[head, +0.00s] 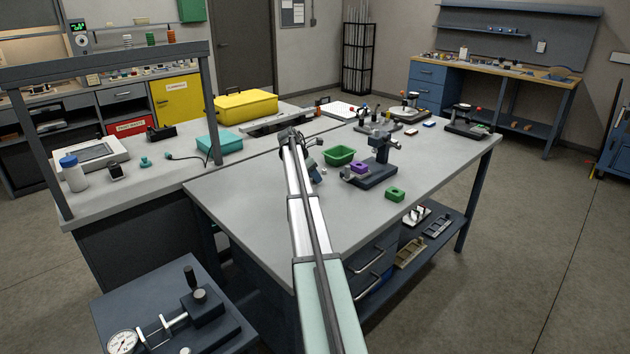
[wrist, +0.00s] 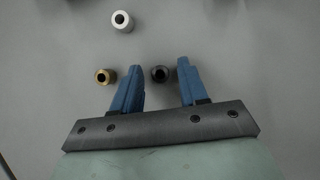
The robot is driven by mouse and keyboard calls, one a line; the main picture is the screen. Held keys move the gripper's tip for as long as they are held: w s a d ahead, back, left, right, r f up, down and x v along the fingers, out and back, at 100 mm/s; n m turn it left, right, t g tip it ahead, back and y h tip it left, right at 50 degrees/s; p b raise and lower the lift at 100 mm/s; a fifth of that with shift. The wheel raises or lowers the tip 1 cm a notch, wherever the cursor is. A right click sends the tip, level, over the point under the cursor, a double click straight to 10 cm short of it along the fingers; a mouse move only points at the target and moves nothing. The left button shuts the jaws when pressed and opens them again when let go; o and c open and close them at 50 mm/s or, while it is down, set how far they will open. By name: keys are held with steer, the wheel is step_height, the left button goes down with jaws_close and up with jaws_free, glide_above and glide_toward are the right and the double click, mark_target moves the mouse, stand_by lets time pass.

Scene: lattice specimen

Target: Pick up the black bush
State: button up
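The black bush (wrist: 160,74) is a short dark ring with a hole, standing on the grey bench top in the wrist view. My gripper (wrist: 160,65) is open, with its two blue fingers on either side of the bush in the picture. A brass bush (wrist: 106,76) stands just outside the left finger, and a silver-white bush (wrist: 122,21) stands farther up. In the head view my arm mostly hides this spot.
A green bin (head: 340,155) and a dark stand (head: 372,175) with a purple block (head: 358,166) are right of my arm on the bench (head: 260,200). A green block (head: 395,194) lies near the edge. The bench left of my arm is mostly bare.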

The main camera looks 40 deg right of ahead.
jaws_close()
stand_by(0.3)
steer(key=shift+r, duration=0.25)
step_height(320, 180, up, 9)
steer(key=shift+s+d+r, duration=0.45)
steer(key=shift+s+d, duration=1.4)
steer(key=shift+d, duration=0.3)
steer(key=shift+s+d+r, duration=0.4)
steer(key=shift+s+d, duration=1.4)
steer(key=shift+d, duration=0.4)
steer(key=shift+s+d+r, duration=0.45)
steer(key=shift+s+d, duration=1.4)
steer(key=shift+d, duration=0.3)
